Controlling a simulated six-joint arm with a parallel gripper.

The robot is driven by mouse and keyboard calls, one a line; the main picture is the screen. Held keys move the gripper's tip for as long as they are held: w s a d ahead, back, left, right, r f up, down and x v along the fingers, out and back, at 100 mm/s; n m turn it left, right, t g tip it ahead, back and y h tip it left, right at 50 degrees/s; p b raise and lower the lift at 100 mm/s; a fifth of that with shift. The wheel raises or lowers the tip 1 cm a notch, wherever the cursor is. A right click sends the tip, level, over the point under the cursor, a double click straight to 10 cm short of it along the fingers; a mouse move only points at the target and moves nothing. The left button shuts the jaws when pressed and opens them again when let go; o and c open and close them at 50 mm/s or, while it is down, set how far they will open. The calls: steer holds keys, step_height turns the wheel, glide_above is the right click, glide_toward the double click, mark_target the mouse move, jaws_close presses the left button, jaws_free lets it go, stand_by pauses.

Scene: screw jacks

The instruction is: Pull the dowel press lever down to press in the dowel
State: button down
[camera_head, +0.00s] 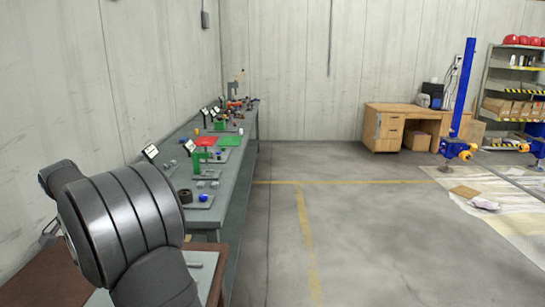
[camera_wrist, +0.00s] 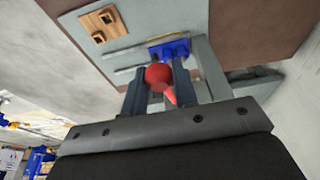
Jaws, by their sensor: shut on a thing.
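In the wrist view, my gripper (camera_wrist: 157,88) has its two dark fingers on either side of a red ball knob (camera_wrist: 158,75), and it is shut on this knob of the dowel press lever. A red tapered piece shows just below the knob, between the fingers. A blue part (camera_wrist: 172,49), apparently of the press, is beyond the knob, partly hidden by it and a finger. A light wooden block (camera_wrist: 103,24) with dark holes lies on the grey plate at the upper left. No dowel can be made out. My gripper and the press do not show in the head view.
In the head view, a long grey workbench (camera_head: 232,170) with several small stations runs along the left wall. A brown table edge (camera_head: 212,262) shows beside my arm. A wooden desk (camera_head: 390,129) stands far back.

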steer(key=c, duration=1.3)
jaws_free()
steer(key=shift+c, duration=0.2)
steer(key=shift+r, duration=0.15)
steer(key=shift+w+v, duration=0.25)
steer(key=shift+v, duration=0.85)
steer(key=shift+w+v, duration=0.3)
steer(key=shift+v, duration=0.8)
steer(key=shift+w+v, duration=0.25)
steer(key=shift+v, duration=0.85)
steer(key=shift+r, duration=0.2)
step_height(320, 180, down, 8)
steer(key=shift+s+r, duration=0.1)
steer(key=shift+r, duration=0.05)
steer(key=shift+s+f, duration=0.15)
steer(key=shift+f, duration=0.4)
